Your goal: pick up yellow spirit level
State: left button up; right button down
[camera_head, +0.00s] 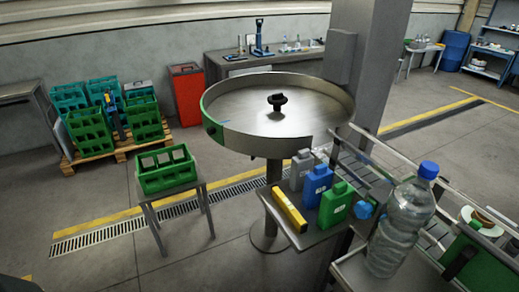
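The yellow spirit level (289,209) lies near the left edge of a small grey table, slanting from upper left to lower right. Its dark end faces the lower right. A grey bottle (300,170), a blue bottle (317,186) and a green bottle (336,205) stand in a row just to its right. Nothing covers the level from above. Neither of my grippers shows in the head view.
A round metal turntable (240,135) stands behind the small table (318,234). A large clear bottle (400,230) with a blue cap stands at the right, beside a railed conveyor. A green crate (166,171) sits on a stand at left. Floor between is clear.

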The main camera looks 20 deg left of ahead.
aim_at(294, 216)
jog(key=u, duration=0.25)
jog(key=i+j+z, duration=0.35)
jog(key=i+j, duration=0.15)
jog(key=i+j+z, duration=0.35)
jog(key=j, duration=0.3)
jog(key=i+j+z, duration=0.2)
jog(key=j, duration=0.15)
jog(key=i+j+z, duration=0.2)
jog(key=j, duration=0.2)
jog(key=i+j+z, duration=0.15)
jog(key=j, duration=0.25)
jog(key=k+l, duration=0.05)
